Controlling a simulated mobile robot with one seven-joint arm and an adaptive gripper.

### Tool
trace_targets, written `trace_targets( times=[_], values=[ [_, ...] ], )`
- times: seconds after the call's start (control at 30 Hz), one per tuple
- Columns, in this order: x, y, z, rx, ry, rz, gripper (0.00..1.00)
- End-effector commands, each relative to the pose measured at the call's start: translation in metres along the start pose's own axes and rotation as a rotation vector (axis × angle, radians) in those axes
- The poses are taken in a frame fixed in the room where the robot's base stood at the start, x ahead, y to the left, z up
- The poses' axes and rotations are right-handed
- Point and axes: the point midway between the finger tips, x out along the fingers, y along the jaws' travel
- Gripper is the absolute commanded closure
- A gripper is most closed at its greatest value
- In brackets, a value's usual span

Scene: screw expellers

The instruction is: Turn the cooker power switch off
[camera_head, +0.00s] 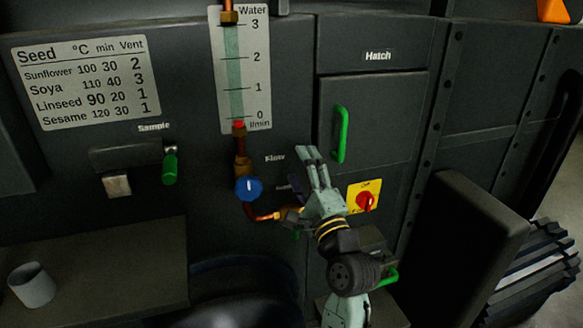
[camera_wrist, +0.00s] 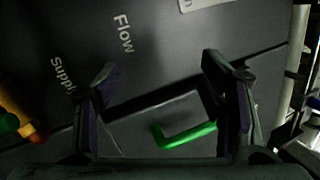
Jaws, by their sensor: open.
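The power switch is a red rotary knob (camera_head: 366,202) on a yellow plate, on the dark machine front below the hatch, in the head view. The plate's small lettering and the knob's setting are too small to read for certain. My gripper (camera_head: 308,156) is up and left of the switch, apart from it, near the Flow label and the hatch's left edge. In the wrist view my gripper (camera_wrist: 160,70) is open, with nothing between its fingers. The switch does not show in the wrist view.
The hatch has a green handle (camera_head: 341,135), which seems to show in the wrist view (camera_wrist: 185,136). A blue valve knob (camera_head: 249,189) on copper piping is left of my gripper. A black box (camera_head: 462,235) projects at the right. A cup (camera_head: 31,285) stands lower left.

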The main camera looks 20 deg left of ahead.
Motion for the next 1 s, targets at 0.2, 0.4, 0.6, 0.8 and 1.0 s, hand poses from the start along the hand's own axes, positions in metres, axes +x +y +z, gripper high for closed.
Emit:
trace_targets(
  times=[0.2,0.4,0.6,0.8,1.0],
  values=[
    [0.007,-0.007,0.015,-0.061,-0.017,-0.024,0.36],
    [0.008,-0.009,0.018,-0.072,-0.020,-0.028,0.36],
    [0.008,-0.009,0.018,-0.072,-0.019,-0.028,0.36],
    [0.026,-0.034,0.073,-0.261,-0.077,-0.122,0.36],
    [0.031,-0.100,0.205,-0.687,-0.136,-0.415,0.36]
  ],
)
